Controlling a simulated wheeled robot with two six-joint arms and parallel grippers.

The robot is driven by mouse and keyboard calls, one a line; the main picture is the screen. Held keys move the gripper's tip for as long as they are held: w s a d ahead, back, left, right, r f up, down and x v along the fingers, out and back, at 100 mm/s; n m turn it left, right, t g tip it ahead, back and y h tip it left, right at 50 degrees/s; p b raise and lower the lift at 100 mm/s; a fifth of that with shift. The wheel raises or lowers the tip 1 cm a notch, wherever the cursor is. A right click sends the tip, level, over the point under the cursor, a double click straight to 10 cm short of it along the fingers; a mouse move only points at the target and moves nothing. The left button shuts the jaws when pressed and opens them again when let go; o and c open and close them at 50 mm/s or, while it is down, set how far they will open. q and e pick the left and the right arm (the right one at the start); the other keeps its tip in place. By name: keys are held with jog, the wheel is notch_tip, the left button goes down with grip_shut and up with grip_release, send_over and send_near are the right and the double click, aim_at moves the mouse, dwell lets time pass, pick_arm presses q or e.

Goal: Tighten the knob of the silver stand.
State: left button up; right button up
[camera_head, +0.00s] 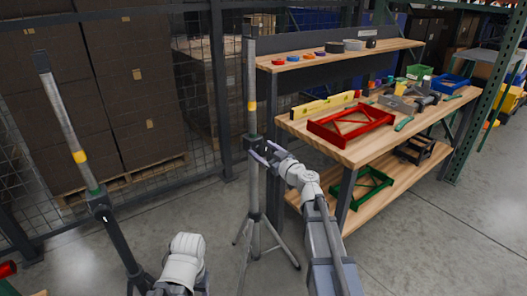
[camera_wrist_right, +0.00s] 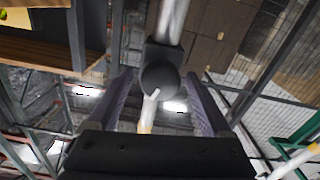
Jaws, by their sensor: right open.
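The silver stand (camera_head: 255,190) stands upright on splayed legs at the middle of the head view. Its upper pole carries a yellow band above a dark collar. In the right wrist view its dark round knob (camera_wrist_right: 160,78) sits between my gripper's fingers, with a gap visible on each side. My right gripper (camera_head: 262,150) is open at the collar, reaching in from the lower right; its two fingers also show in the wrist view (camera_wrist_right: 158,84). In the head view the knob is mostly hidden by the gripper. My left gripper cannot be seen; only a white arm link shows.
A black stand (camera_head: 118,240) with a silver upper pole leans in the picture at left. A wooden workbench (camera_head: 355,150) with a red frame (camera_head: 350,124) and tools stands right of the silver stand. Mesh fencing and stacked boxes (camera_head: 130,85) are behind. Floor at lower right is clear.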

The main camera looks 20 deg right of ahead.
jog(key=shift+c, duration=0.3)
grip_shut()
dwell(0.3)
